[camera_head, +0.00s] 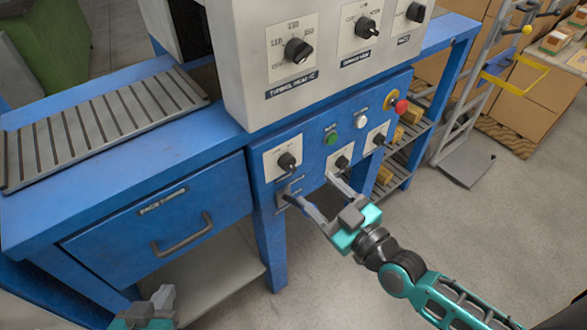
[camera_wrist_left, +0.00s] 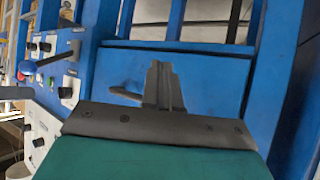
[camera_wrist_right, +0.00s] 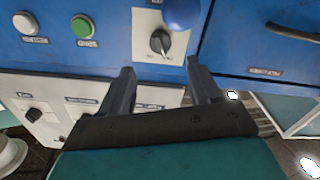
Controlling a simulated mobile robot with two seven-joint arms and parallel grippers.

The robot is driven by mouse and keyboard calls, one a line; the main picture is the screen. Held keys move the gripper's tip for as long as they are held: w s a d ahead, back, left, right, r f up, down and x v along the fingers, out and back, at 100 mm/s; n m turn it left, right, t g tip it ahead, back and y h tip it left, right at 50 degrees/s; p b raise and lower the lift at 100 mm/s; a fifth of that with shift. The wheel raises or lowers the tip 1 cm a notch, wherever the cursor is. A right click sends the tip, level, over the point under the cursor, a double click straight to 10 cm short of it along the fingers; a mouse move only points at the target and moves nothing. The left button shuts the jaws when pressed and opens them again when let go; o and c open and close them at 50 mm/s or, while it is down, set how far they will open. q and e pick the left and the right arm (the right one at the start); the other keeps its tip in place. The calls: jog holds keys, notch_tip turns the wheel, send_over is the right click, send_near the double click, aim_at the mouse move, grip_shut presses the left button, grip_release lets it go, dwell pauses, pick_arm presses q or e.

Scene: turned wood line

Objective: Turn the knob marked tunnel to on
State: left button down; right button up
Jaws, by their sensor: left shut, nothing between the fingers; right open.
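Three small knobs sit on the blue lower panel: a left one (camera_head: 288,161), a middle one (camera_head: 343,163) and a right one (camera_head: 379,140). Their labels are too small or hidden to read, so I cannot tell which is marked tunnel. The left knob also shows in the right wrist view (camera_wrist_right: 160,42), its pointer slanted on a white plate. My right gripper (camera_head: 311,188) is open and empty, just below and apart from that knob. My left gripper (camera_head: 163,297) is shut and empty, low in front of the drawer.
The white upper box carries larger knobs, one labelled tunnel heat (camera_head: 298,51). A green button (camera_head: 331,138), white button (camera_head: 361,122) and red stop button (camera_head: 401,106) are on the lower panel. A drawer handle (camera_head: 182,236) sticks out left.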

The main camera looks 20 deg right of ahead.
aim_at(293, 168)
jog(key=b+x, duration=0.1)
jog(key=x, duration=0.7)
jog(key=shift+w+a, duration=0.15)
jog(key=shift+w, duration=0.15)
jog(key=shift+c, duration=0.3)
jog(key=c, duration=1)
